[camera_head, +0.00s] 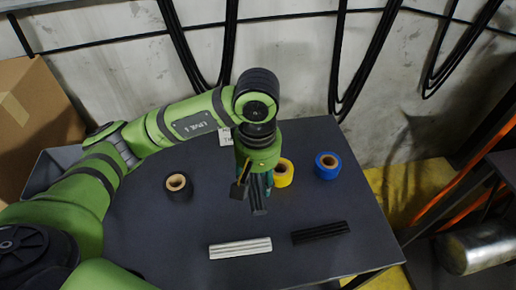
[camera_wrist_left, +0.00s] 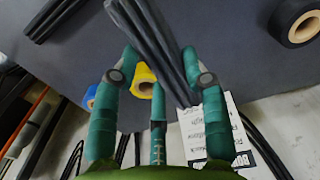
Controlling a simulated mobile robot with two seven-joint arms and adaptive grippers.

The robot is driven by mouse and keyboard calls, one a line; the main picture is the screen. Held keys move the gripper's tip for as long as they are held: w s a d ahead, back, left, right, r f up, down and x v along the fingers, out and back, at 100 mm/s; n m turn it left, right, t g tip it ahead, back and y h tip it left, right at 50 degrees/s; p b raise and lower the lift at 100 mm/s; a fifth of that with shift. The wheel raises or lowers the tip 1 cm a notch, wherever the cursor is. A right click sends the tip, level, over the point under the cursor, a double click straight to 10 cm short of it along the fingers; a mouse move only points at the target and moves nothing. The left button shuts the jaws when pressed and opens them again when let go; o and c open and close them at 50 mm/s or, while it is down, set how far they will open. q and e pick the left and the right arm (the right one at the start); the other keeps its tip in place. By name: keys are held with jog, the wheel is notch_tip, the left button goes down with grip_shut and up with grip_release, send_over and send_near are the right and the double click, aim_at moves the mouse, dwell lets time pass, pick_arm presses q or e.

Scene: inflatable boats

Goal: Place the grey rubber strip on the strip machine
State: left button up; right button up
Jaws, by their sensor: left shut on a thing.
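My left gripper (camera_head: 256,190) points down over the table. It is shut on the grey rubber strip (camera_head: 260,196), a dark grey ribbed piece partly hidden by the fingers in the head view. In the left wrist view the grey strip (camera_wrist_left: 150,35) runs between the fingertips of my left gripper (camera_wrist_left: 160,62), with the table beyond it. Whether its lower end touches the table is unclear. I cannot identify the strip machine in either view. My right gripper is not in view.
On the dark table (camera_head: 150,240) lie a whitish strip (camera_head: 240,248) and a black strip (camera_head: 320,232). Black (camera_head: 178,186), yellow (camera_head: 282,172) and blue (camera_head: 327,165) tape rolls stand behind. A paper label (camera_wrist_left: 212,130) lies near the table's back edge. A cardboard box (camera_head: 35,120) is at left.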

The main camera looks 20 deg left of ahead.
pick_arm(q)
jog(key=shift+d+r, duration=0.1)
jog(key=a+m, duration=0.2)
jog(key=m, duration=0.1)
jog(key=a+m, duration=0.1)
jog(key=shift+w+a+r+m, duration=0.15)
jog(key=shift+w+r+m, duration=0.1)
jog(key=shift+m, duration=0.05)
jog(key=shift+a+r+m, duration=0.1)
jog(key=shift+a+m, duration=0.45)
jog(key=shift+m, duration=0.35)
jog(key=shift+d, duration=0.1)
